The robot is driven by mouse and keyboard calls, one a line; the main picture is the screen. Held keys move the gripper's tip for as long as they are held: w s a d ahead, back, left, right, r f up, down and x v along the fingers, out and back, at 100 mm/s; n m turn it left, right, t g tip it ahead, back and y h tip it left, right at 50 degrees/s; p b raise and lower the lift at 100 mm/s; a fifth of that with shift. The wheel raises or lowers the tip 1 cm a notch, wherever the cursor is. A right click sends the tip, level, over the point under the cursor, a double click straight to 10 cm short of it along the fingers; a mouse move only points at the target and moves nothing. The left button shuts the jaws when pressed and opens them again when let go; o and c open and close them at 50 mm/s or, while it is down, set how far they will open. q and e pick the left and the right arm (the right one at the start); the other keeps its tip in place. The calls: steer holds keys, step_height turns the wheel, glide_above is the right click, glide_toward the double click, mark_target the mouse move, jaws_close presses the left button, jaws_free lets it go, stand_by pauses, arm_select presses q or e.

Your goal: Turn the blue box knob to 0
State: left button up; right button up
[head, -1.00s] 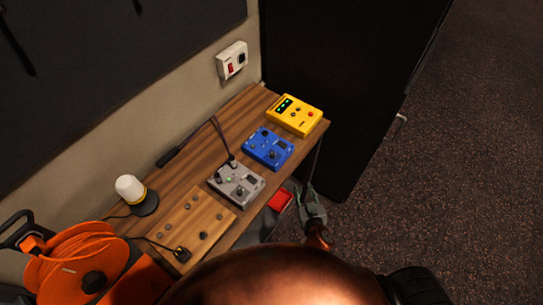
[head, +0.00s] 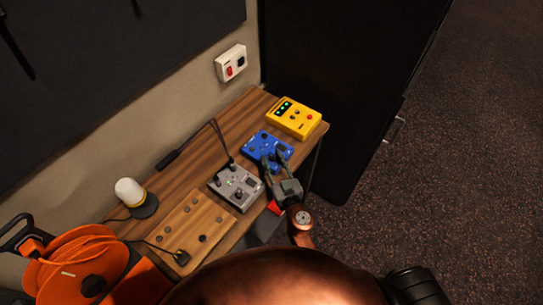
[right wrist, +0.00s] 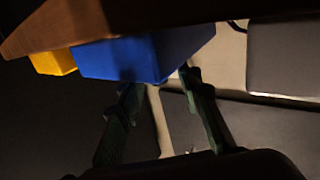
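The blue box (head: 256,143) lies on the wooden desk between the yellow box and the grey box. Dark knobs show on its top, but their settings are too small to read. My right gripper (head: 272,158) is at the blue box's front side, its two fingers apart and reaching over the near part of the box. The fingers hide part of the top. In the right wrist view the blue box (right wrist: 120,58) shows beyond the spread fingers (right wrist: 160,82), with nothing held between them. Contact cannot be told. My left gripper is not in view.
The yellow box (head: 292,118) is behind the blue box, and the grey box (head: 236,187) with a plugged cable is in front. A wooden panel (head: 195,224), a lamp (head: 131,193) and an orange cable reel (head: 80,262) are at the left. A dark cabinet (head: 350,100) borders the desk.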

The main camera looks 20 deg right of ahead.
steer(key=shift+w, duration=0.65)
steer(key=shift+c, duration=0.7)
jaws_close()
